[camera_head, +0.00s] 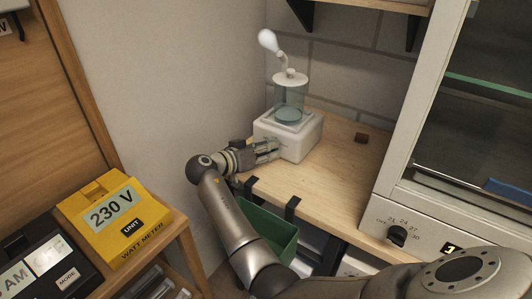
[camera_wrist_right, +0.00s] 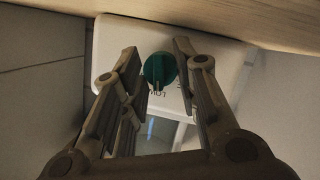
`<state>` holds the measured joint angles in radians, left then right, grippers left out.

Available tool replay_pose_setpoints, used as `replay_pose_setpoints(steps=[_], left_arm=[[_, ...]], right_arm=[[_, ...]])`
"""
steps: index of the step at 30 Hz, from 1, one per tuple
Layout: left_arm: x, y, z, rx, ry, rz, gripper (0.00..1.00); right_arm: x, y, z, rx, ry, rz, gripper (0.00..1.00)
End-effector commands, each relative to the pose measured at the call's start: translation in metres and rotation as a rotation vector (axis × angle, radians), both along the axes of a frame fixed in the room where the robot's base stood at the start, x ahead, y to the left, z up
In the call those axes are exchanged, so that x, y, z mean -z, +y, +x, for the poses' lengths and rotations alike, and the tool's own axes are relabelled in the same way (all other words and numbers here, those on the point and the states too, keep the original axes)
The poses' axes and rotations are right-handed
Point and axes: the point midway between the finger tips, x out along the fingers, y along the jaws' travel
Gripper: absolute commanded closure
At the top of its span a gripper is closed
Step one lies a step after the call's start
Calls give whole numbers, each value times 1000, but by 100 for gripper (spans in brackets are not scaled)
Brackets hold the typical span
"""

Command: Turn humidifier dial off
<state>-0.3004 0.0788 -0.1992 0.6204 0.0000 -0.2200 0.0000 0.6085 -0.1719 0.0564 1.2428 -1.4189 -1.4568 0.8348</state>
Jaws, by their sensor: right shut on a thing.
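The humidifier (camera_head: 303,143) stands on the wooden shelf, a white box base with a clear tank of bluish water and a white nozzle on top. My right gripper (camera_head: 268,153) is at its left front side. In the right wrist view the round green dial (camera_wrist_right: 158,68) sits on the white front face (camera_wrist_right: 225,58). The fingers of my right gripper (camera_wrist_right: 157,58) lie on either side of the dial, shut on it. The dial's pale pointer aims down in the picture, towards small lettering that I cannot read surely. In the head view the dial is hidden. My left gripper is not in view.
A white cabinet (camera_head: 385,180) with a glass front and a black knob (camera_head: 397,236) stands on the right. A yellow watt meter (camera_head: 92,196) is at left.

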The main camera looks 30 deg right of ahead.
Motion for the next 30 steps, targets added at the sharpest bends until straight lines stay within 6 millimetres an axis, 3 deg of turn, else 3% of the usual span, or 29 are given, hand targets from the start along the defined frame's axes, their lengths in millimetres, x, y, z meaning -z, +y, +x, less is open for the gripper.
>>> replay_pose_setpoints(steps=[15, 30], left_arm=[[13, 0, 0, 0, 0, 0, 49], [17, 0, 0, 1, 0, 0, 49]], right_arm=[[0, -1, 3, 1, 428, -187, 96], [0, -1, 4, 0, 645, -277, 96]])
